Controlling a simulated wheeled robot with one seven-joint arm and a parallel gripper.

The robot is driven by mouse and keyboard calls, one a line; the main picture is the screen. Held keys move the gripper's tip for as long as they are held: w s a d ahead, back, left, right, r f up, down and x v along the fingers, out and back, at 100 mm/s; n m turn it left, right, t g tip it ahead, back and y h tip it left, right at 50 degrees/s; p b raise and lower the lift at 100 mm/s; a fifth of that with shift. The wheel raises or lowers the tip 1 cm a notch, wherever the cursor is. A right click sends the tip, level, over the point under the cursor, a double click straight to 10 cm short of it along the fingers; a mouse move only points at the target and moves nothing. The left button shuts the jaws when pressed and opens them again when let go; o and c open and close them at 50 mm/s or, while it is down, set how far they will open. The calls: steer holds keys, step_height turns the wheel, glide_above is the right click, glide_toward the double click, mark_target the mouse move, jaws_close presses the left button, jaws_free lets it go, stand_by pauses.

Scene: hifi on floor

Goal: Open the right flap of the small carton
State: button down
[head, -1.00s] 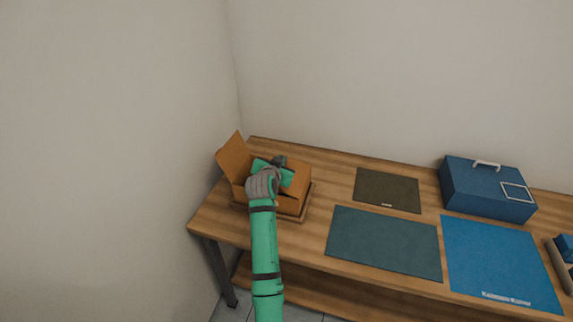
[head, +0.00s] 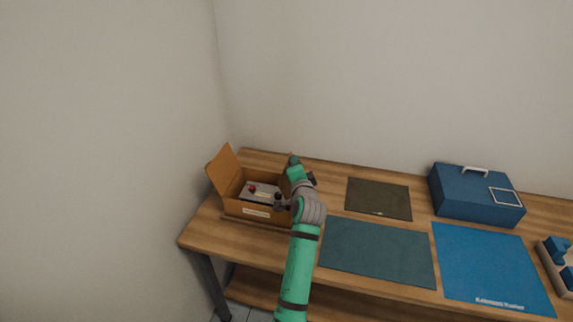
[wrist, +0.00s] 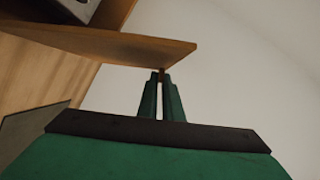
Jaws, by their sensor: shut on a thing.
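The small carton (head: 232,206) stands on the left end of the table, with its top open. Its left flap (head: 223,171) is raised and leans outward to the left. The right flap (wrist: 120,43) shows in the wrist view as a brown panel swung up from the carton wall. My gripper (head: 293,170) is at the carton's right side, and in the wrist view its narrow green fingers (wrist: 161,78) are shut on the edge of the right flap. In the head view my gripper and arm hide most of that flap.
A grey item with a red knob (head: 252,189) lies inside the carton. Right of it are a dark mat (head: 378,198), a teal mat (head: 376,250) and a blue mat (head: 490,265). A blue case (head: 475,195) stands at the back right. A wall is close on the left.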

steer(key=s+d+f+m+t, duration=0.2)
steer(key=s+d+m, duration=0.1)
steer(key=d+m, duration=0.3)
steer(key=shift+d+m+t, duration=0.4)
steer(key=shift+d, duration=0.75)
steer(key=shift+f, duration=0.2)
steer(key=c, duration=2)
jaws_free()
steer(key=shift+w, duration=0.1)
steer(key=shift+o, duration=0.4)
steer(key=shift+a, duration=0.1)
steer(key=s+f, duration=0.1)
steer(key=s, duration=0.9)
steer(key=shift+s, duration=0.4)
